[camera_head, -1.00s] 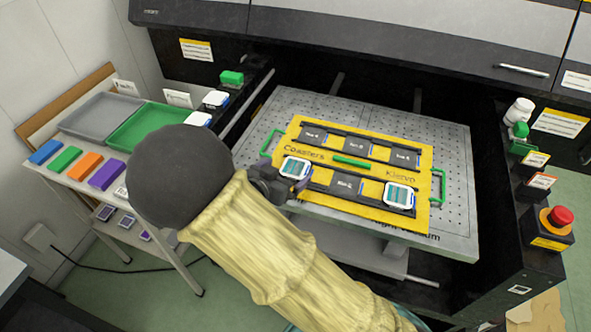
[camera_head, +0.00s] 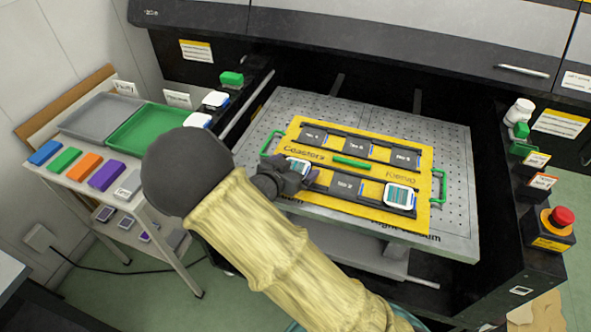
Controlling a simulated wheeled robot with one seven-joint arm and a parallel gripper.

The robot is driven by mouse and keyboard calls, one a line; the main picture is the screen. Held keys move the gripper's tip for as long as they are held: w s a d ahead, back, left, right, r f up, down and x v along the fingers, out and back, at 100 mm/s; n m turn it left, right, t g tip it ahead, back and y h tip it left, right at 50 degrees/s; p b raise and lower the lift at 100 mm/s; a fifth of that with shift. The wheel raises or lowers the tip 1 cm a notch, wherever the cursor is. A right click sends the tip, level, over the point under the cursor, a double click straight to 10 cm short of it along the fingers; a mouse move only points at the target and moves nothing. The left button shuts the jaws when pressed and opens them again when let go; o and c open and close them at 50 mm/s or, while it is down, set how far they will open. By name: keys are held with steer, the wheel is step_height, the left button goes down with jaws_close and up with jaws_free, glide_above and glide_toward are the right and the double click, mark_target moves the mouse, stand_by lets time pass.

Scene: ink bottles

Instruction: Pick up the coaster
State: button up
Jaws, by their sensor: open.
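A white coaster with a teal print (camera_head: 298,166) lies in the front left slot of the yellow jig (camera_head: 436,190). A second such coaster (camera_head: 400,196) lies in the front right slot. My gripper (camera_head: 304,178) is open at the left coaster's near edge and covers part of it. Whether its fingers touch the coaster cannot be told. My own arm hides the jig's near left corner. The other jig slots show dark plates with labels, no coasters.
The jig lies on a perforated metal bed (camera_head: 458,150) between dark machine walls. A red stop button (camera_head: 561,216) stands at the right. At the left, a side table bears a green tray (camera_head: 146,134), a grey tray (camera_head: 98,118) and several coloured blocks.

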stand_by(0.3)
steer(key=c, duration=1.2)
steer(key=shift+a+r, duration=0.1)
steer(key=shift+r, duration=0.45)
steer(key=shift+c, duration=1)
step_height(320, 180, up, 9)
steer(key=p, duration=0.1)
steer(key=shift+p, duration=0.4)
